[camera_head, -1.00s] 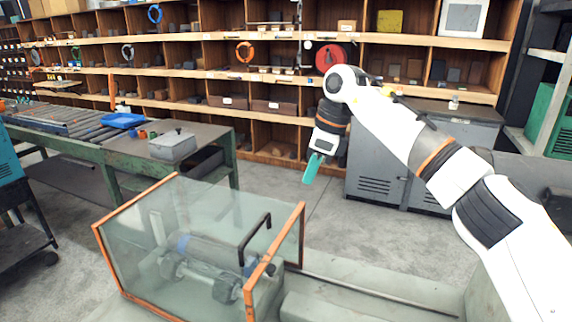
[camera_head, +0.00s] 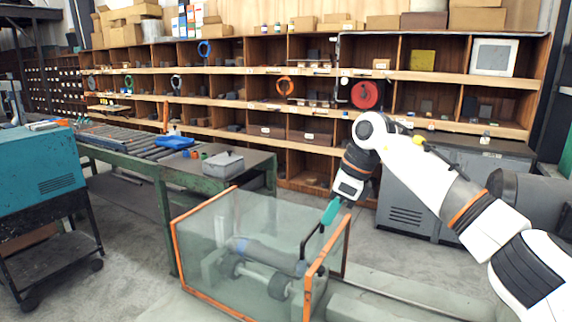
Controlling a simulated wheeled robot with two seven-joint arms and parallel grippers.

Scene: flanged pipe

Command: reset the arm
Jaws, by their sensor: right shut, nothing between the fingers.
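My right arm comes in from the right, bent at the elbow. Its gripper (camera_head: 331,211) has teal fingers, shut with nothing between them. It hangs just above the black handle (camera_head: 322,238) on the right side of a glass case with orange edges (camera_head: 205,262); I cannot tell whether it touches the handle. Inside the case lies a grey flanged pipe (camera_head: 262,252), seen through the glass. My left gripper is not in view.
A green workbench (camera_head: 165,172) with rollers, a blue tray (camera_head: 175,142) and a grey box (camera_head: 222,164) stands behind the case. A teal machine on a cart (camera_head: 45,180) is at the left. Wooden shelves (camera_head: 300,70) line the back. Grey floor lies open between cart and case.

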